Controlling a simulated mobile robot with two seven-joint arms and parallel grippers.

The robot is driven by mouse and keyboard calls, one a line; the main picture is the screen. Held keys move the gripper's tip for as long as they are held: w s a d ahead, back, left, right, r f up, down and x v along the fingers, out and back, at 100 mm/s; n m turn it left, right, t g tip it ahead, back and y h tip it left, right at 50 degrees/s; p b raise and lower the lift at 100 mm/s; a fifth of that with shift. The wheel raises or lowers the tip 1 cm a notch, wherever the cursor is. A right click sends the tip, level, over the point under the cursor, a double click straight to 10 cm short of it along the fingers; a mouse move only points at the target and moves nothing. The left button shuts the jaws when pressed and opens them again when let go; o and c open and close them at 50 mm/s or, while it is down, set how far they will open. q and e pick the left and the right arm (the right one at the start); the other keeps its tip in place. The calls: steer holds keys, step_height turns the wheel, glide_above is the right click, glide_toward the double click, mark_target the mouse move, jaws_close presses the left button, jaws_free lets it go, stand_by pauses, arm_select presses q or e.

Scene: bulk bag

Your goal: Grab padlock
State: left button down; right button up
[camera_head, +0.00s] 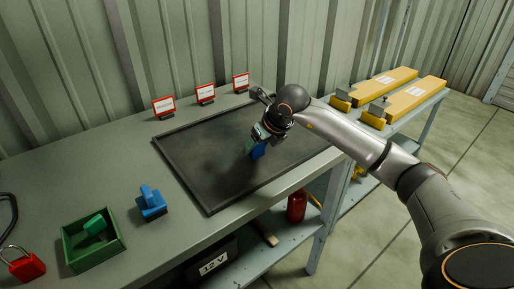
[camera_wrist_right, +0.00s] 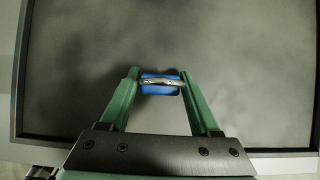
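A blue padlock (camera_head: 258,151) with a metal shackle is at the fingertips of my right gripper (camera_head: 256,143), over the dark tray. In the right wrist view the blue padlock (camera_wrist_right: 160,90) sits between the two green fingers of my right gripper (camera_wrist_right: 160,76), its shackle spanning from one fingertip to the other. The fingers are closed against its sides. I cannot tell whether the padlock touches the tray. A red padlock (camera_head: 27,266) with its shackle up lies at the near left of the bench. My left gripper is not in view.
The rimmed dark tray (camera_head: 200,150) is otherwise bare. A green box (camera_head: 95,259) holding a green piece and a blue object (camera_head: 151,204) stand to the left. Three small signs (camera_head: 205,94) line the back. Yellow blocks (camera_head: 385,84) lie on the right bench. A red cylinder (camera_head: 297,207) stands below.

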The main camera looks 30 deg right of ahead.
jaws_close()
stand_by(0.4)
